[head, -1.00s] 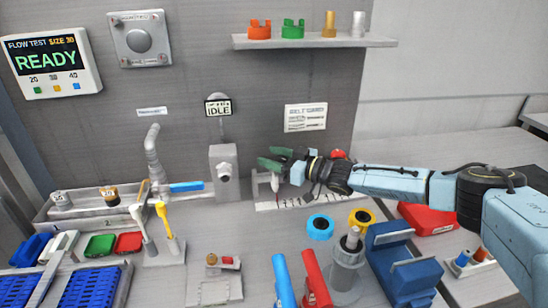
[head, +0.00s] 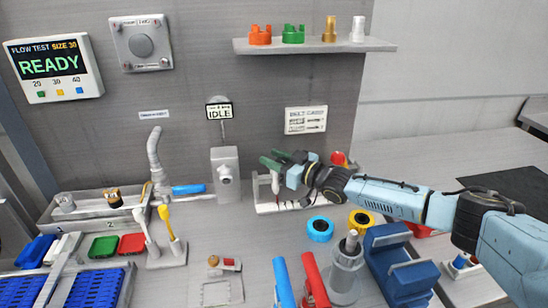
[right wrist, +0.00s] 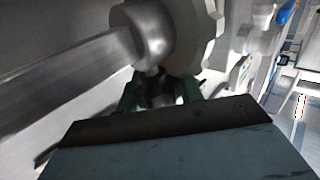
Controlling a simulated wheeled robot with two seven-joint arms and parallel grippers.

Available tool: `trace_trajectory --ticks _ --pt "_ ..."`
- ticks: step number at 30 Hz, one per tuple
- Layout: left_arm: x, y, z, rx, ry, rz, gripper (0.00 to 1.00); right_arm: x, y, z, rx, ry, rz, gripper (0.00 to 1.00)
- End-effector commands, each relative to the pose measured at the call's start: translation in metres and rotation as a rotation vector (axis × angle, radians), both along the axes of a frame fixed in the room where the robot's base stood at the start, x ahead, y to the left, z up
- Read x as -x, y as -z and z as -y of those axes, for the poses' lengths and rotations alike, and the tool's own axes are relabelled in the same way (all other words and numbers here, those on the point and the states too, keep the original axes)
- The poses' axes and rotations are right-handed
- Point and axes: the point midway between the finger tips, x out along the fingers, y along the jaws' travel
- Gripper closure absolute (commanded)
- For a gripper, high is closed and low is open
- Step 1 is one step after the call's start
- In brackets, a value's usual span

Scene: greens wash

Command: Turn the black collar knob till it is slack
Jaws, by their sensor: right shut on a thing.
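My right gripper (head: 271,162) has green fingers and reaches from the right to the small stand (head: 289,206) by the back wall. In the right wrist view its fingers (right wrist: 159,93) are shut on a small dark part, which I take to be the black collar knob (right wrist: 158,97). The knob is mostly hidden by the fingers and the gripper body, and its slackness cannot be told. A pale round, ridged part (right wrist: 180,35) with a metal shaft (right wrist: 70,62) lies just beyond the fingers. My left gripper is out of view.
A grey box with a nozzle (head: 226,174) stands left of the gripper. A blue ring (head: 320,229), a yellow ring (head: 361,221), a grey post (head: 346,275) and a blue holder (head: 395,265) stand in front, below my arm. A shelf (head: 315,45) hangs above.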

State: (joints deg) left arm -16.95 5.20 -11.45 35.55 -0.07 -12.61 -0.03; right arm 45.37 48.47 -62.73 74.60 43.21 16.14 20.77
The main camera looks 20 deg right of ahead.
Motion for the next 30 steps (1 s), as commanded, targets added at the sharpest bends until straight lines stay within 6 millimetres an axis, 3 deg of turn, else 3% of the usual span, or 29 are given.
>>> trace_trajectory --ticks 8,9,13,23,30 --pt "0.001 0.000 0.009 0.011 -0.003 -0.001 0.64 0.000 -0.001 0.001 0.001 0.002 0.000 0.86" --pt "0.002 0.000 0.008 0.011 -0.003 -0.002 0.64 0.000 -0.001 0.001 0.001 0.002 0.000 0.58" --pt "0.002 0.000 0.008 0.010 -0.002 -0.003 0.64 0.000 0.000 0.001 0.000 0.001 0.000 0.42" --pt "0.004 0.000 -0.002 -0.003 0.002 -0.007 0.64 0.000 -0.004 0.000 0.000 0.001 0.001 0.42" --pt "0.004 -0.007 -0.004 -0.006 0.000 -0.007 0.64 0.000 -0.043 0.001 -0.001 0.001 0.003 0.42"
